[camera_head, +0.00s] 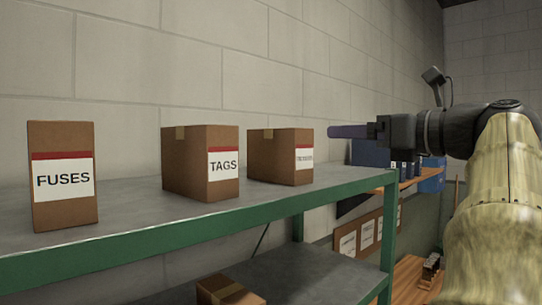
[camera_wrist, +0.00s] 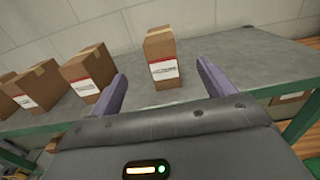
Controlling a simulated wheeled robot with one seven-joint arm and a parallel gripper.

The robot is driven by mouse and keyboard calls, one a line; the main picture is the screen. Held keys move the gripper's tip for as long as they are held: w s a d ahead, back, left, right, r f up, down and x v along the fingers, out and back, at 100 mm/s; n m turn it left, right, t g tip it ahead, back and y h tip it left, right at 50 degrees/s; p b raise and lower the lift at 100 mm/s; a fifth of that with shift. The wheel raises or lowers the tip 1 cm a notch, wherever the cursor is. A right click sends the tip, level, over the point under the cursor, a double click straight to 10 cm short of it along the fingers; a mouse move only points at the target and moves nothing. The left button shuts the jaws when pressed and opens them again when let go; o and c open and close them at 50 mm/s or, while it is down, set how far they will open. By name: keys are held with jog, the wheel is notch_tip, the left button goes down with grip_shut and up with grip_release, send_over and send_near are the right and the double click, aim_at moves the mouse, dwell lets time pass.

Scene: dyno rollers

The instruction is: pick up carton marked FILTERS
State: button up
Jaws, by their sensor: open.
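No label in view legibly reads FILTERS. In the head view a carton marked FUSES (camera_head: 63,215) and a carton marked TAGS (camera_head: 190,155) stand upright on the shelf. A third carton (camera_head: 270,155) at their right has a label too small to read. My gripper (camera_head: 333,131) is right of that third carton, above the shelf's right end, with purple fingers pointing left. In the wrist view my gripper (camera_wrist: 161,68) is open and empty. A brown carton (camera_wrist: 160,45) with a red-and-white, blurred label shows between and beyond the fingers; nothing is gripped.
The grey shelf (camera_head: 130,220) has a green front edge and a corner post. In the wrist view, other cartons (camera_wrist: 88,68) stand to the left. Another carton (camera_head: 228,291) sits on the lower level. A block wall (camera_head: 230,60) is behind.

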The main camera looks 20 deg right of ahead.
aim_at(305, 133)
jog(key=shift+s, duration=0.25)
jog(key=p+x, duration=0.3)
jog(key=x, duration=0.8)
jog(key=shift+w+r, duration=0.15)
jog(key=shift+w, duration=0.05)
jog(key=shift+w+a, duration=0.1)
jog(key=shift+w, duration=0.35)
jog(key=p+x, duration=0.1)
jog(key=x, duration=0.1)
jog(key=p+x, duration=0.2)
jog(key=shift+w+a+f, duration=0.25)
jog(key=shift+w, duration=0.05)
jog(key=shift+w+f, duration=0.15)
jog(key=shift+w, duration=0.15)
